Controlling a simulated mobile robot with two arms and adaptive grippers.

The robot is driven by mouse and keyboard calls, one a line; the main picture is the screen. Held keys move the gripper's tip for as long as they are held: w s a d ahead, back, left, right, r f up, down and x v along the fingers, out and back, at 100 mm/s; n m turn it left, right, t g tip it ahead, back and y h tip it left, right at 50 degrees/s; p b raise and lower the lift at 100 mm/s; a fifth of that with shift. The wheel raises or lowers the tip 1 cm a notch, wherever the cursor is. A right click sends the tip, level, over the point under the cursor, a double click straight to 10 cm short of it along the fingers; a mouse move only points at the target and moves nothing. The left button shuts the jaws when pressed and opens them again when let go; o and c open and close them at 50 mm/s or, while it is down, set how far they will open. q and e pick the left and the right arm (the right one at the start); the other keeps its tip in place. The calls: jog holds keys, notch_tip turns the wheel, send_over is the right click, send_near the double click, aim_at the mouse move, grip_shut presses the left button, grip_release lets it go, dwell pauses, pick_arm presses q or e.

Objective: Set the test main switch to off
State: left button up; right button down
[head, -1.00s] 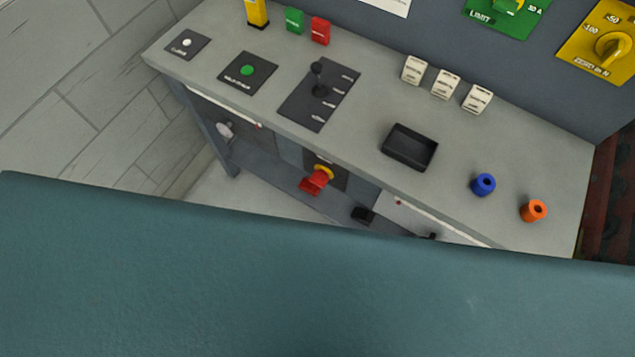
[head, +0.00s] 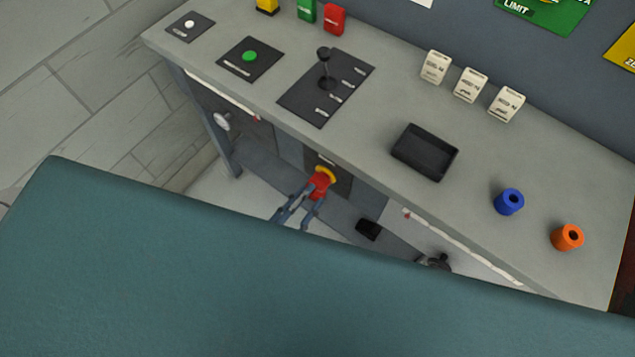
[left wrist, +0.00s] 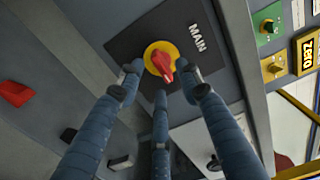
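The main switch (head: 323,180) is a red handle on a yellow disc, set in a dark plate on the front face below the desk top. In the left wrist view the red handle (left wrist: 162,64) stands out from the yellow disc, beside the word MAIN. My left gripper (head: 315,198) is at the switch, its fingers spread around the red handle. In the left wrist view the gripper (left wrist: 162,80) is open, with fingertips near the yellow disc's edge. I cannot tell whether any finger touches the handle. My right gripper is not in view.
A teal surface (head: 200,270) fills the lower head view and hides most of my left arm. The grey desk (head: 380,110) above the switch carries a lever plate (head: 300,105), a black tray (head: 426,152), and blue (head: 509,202) and orange (head: 567,237) cylinders.

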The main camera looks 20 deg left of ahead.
aim_at(317, 186)
pick_arm(q)
jog(key=shift+x, duration=2.2)
jog(key=shift+c, duration=0.5)
grip_shut()
